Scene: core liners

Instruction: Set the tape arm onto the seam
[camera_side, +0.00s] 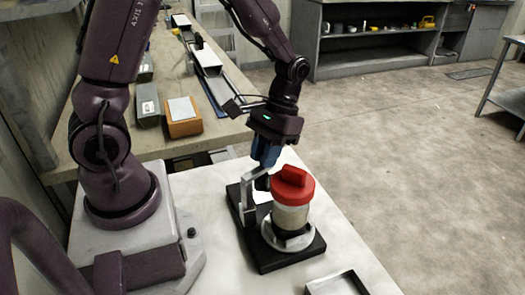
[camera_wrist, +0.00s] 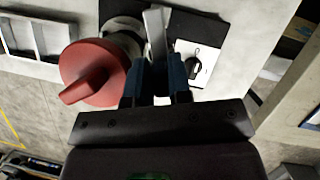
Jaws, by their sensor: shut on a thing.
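The core liner (camera_side: 292,217) stands upright on a round pale plate (camera_side: 270,238), with a red knobbed cap (camera_side: 293,185) on top. The cap also shows in the wrist view (camera_wrist: 93,72), left of my fingers. The grey tape arm (camera_side: 248,200) rises from the black base (camera_side: 275,262), left of the liner in the side view. My gripper (camera_side: 262,170) has its blue fingers at the arm's upper part. In the wrist view, my gripper (camera_wrist: 157,80) is shut on the pale tape arm (camera_wrist: 155,28). The seam is not distinguishable, and contact between arm and liner is hidden.
A white plate with a black knob (camera_wrist: 207,58) lies on the base beside my fingers. A shallow grey tray (camera_side: 338,284) sits at the table's front edge. An orange box (camera_side: 184,122) and several long trays stand on the bench behind.

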